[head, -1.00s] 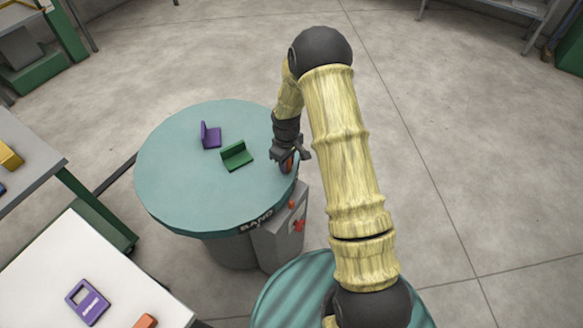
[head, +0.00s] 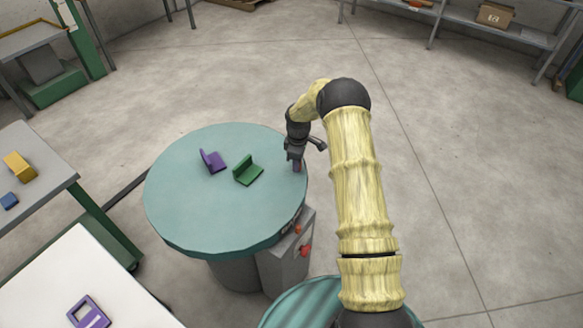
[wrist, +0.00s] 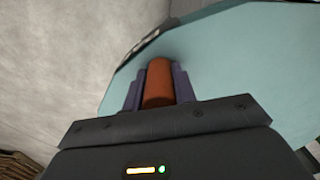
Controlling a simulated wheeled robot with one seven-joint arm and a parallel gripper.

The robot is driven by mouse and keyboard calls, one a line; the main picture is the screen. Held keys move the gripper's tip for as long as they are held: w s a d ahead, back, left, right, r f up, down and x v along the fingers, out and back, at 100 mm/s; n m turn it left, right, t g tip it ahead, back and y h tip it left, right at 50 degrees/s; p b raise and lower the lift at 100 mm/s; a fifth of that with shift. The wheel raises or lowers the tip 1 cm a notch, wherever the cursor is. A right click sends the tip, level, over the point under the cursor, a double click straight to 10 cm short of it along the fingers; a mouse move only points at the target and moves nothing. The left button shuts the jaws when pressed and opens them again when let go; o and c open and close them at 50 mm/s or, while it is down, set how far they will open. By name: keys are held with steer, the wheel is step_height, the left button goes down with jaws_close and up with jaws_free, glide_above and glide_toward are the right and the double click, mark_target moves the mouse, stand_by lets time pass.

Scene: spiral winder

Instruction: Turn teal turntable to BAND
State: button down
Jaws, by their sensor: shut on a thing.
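The round teal turntable (head: 215,215) stands left of my arm in the head view, with a purple bracket (head: 212,162) and a green bracket (head: 248,171) on top. My gripper (head: 297,165) is at its right edge, shut on an orange-brown upright handle (wrist: 158,83). The handle shows between both fingers in the wrist view; its lower part is hidden. A dark label (head: 292,221) on the turntable's rim is at the front right, above the grey control box (head: 287,258); its letters are too small to read now.
The control box below the rim carries red knobs. A white table (head: 105,265) and a grey table (head: 35,165) stand to the left. A second teal round top (head: 290,312) is at the bottom, beside my arm. Floor behind the turntable is clear.

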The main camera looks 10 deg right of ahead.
steer(key=shift+w+d+r, duration=0.1)
steer(key=shift+w+r, duration=0.05)
steer(key=shift+w, duration=0.2)
steer(key=c, duration=1.6)
jaws_free()
steer(key=o, duration=0.5)
steer(key=shift+w, duration=0.1)
step_height(320, 180, up, 17)
steer(key=shift+r, duration=0.15)
